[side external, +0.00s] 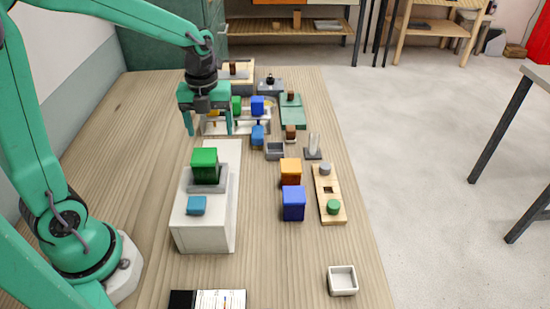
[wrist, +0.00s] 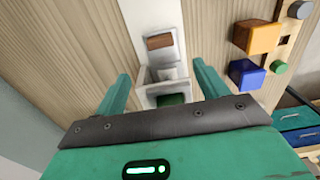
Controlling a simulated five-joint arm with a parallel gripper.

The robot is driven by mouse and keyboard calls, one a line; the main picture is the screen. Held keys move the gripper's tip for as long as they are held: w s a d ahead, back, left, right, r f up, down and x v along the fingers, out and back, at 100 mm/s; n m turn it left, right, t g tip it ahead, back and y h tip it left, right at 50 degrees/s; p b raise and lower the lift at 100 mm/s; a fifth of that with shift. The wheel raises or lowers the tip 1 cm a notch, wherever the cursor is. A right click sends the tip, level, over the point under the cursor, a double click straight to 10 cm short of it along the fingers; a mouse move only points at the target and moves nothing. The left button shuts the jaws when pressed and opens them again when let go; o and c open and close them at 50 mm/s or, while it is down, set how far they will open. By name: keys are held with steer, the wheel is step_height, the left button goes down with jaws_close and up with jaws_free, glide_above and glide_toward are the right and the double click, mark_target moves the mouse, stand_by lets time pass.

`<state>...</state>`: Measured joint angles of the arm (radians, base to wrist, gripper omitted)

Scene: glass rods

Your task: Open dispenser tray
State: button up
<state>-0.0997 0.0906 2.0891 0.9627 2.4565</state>
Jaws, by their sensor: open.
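A long white box, which looks like the dispenser (side external: 222,240), stands on the table in front of my arm. A grey tray (side external: 219,184) on it holds a green block (side external: 205,163). A teal block (side external: 197,206) sits on its near end. My gripper (side external: 208,127) is open and empty, above the table toward the far end of the box. In the wrist view the box (wrist: 150,14) lies between and beyond my open fingers (wrist: 160,74), with a brown patch on it. The green block (wrist: 172,99) shows there, partly hidden by my gripper. I cannot tell which part is the dispenser tray.
An orange cube (side external: 290,171) and a blue cube (side external: 293,203) stand right of the box. A wooden board (side external: 330,196) with pegs lies beyond them. Several small fixtures crowd the far end. A small white bin (side external: 342,280) is near right. The left tabletop is clear.

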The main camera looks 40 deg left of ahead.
step_height(320, 180, down, 6)
steer(key=shift+f, duration=0.1)
steer(key=shift+f, duration=3.85)
